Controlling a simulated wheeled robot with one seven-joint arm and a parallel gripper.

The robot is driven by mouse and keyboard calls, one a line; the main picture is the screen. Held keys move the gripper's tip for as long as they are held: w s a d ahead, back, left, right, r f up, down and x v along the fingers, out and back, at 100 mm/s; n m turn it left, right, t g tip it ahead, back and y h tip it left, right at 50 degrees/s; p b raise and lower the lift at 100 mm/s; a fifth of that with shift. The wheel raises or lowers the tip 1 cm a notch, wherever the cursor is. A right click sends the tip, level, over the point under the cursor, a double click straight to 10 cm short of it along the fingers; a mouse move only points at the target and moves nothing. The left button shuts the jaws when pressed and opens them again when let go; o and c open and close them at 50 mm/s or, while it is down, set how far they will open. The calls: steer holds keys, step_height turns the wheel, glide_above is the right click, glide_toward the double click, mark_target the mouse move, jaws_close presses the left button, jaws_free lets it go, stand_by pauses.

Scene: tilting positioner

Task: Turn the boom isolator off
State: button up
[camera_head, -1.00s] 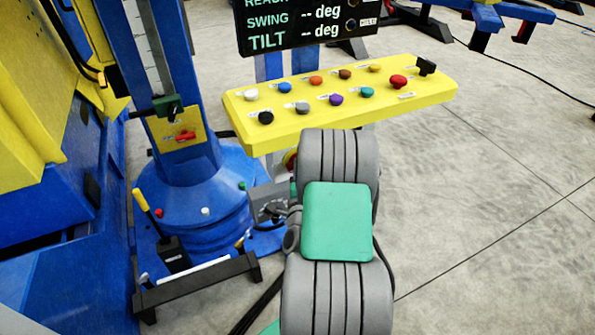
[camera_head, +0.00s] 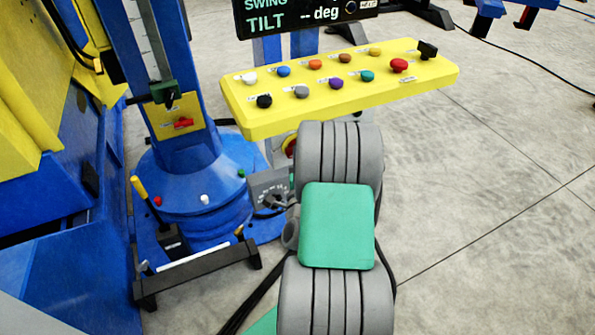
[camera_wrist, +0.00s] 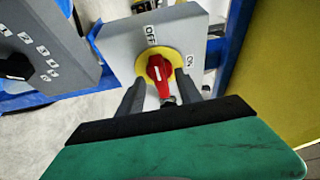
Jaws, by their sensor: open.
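In the wrist view a red rotary handle (camera_wrist: 159,72) sits on a round yellow plate (camera_wrist: 176,55) on the face of a grey box (camera_wrist: 117,45). An OFF label is above the handle and an ON label to its right. My gripper (camera_wrist: 160,88) is open, with one dark finger on each side of the handle's lower part. I cannot tell whether the fingers touch it, or which label the handle points to. In the head view a red and yellow part (camera_head: 290,147) shows just behind my arm, mostly hidden; my gripper is hidden there.
A yellow button panel (camera_head: 345,100) stands beyond my arm, under a dark display (camera_head: 290,22). A grey selector box (camera_head: 268,190) is left of my arm. Open floor (camera_head: 480,200) lies to the right.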

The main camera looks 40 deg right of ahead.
steer(key=b+v, duration=0.1)
steer(key=v, duration=0.5)
steer(key=shift+w, duration=0.1)
steer(key=w+a+r+n+g+y+p, duration=0.1)
steer(key=w+a+r+n+y+p, duration=0.35)
steer(key=a+n, duration=0.35)
steer(key=w+a+r+n+g+y+p, duration=0.2)
steer(key=w+a+r+n+y+p, duration=0.15)
steer(key=a+n+y, duration=0.35)
steer(key=s+a+r+n+g+p, duration=0.4)
steer(key=s+a+r+n+g, duration=0.3)
steer(key=s+a+r+n, duration=0.3)
steer(key=s, duration=0.3)
steer(key=shift+r+n+g+p, duration=0.25)
steer(key=shift+n+g+p, duration=0.15)
